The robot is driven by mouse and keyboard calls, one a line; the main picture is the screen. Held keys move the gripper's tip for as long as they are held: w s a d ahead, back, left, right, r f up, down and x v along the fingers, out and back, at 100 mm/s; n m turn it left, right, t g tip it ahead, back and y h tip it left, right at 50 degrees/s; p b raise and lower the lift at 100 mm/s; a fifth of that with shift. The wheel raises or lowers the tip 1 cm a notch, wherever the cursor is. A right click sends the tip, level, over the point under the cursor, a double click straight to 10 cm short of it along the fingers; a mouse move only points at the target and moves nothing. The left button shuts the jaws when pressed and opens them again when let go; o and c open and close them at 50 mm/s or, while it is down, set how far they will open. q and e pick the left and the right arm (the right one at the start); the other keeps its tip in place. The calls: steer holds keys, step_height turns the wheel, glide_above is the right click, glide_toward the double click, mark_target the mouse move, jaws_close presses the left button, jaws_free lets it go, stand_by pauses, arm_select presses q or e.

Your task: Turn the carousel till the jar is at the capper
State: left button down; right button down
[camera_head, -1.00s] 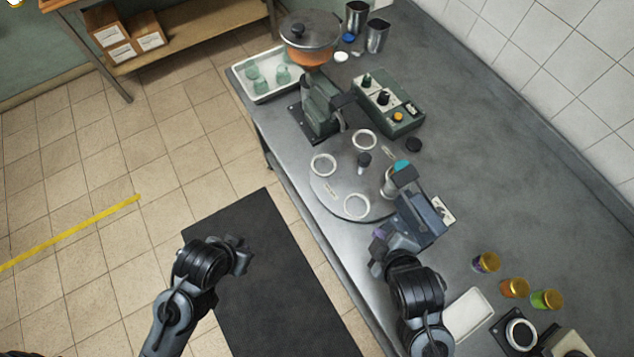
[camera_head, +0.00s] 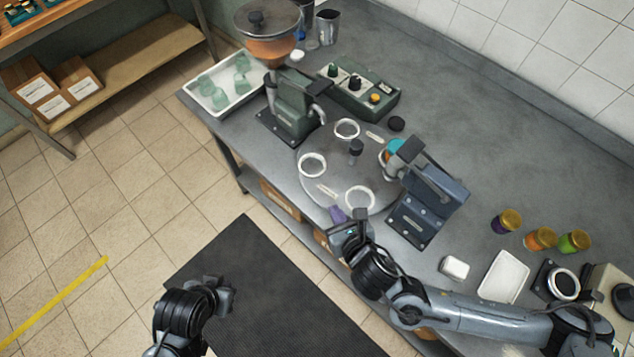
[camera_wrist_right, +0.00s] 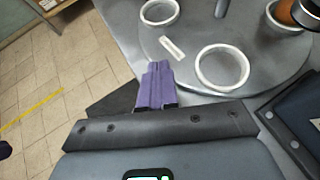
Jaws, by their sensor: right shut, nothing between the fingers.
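The carousel (camera_head: 320,185) is a round grey disc with several white rings and a dark centre knob (camera_head: 356,148). It also shows in the wrist view (camera_wrist_right: 215,40). A jar with orange-brown contents (camera_wrist_right: 293,12) stands in the ring beside the blue machine (camera_head: 432,205); in the head view a teal part and the machine partly hide it. My right gripper (camera_head: 338,215) is shut and empty, its purple fingers (camera_wrist_right: 155,85) at the carousel's near edge. I cannot tell if they touch it. My left gripper (camera_head: 222,296) hangs over the dark mat; its jaws are unclear.
A green machine with a hopper (camera_head: 290,105) stands at the carousel's far left, beside a control box (camera_head: 358,92). A white tray (camera_head: 222,107) holds green jars.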

steer(key=p, duration=0.2)
glide_toward(315, 175)
steer(key=f, duration=0.2)
steer(key=w+f, duration=0.1)
steer(key=shift+a, duration=0.25)
steer(key=w, duration=0.1)
steer(key=w+a, duration=0.1)
steer(key=shift+w+a+p, duration=0.1)
steer(key=shift+w+p, duration=0.2)
steer(key=shift+w, duration=0.1)
steer(key=shift+w+a+f, duration=0.15)
steer(key=shift+w+a, duration=0.05)
steer(key=shift+w, duration=0.4)
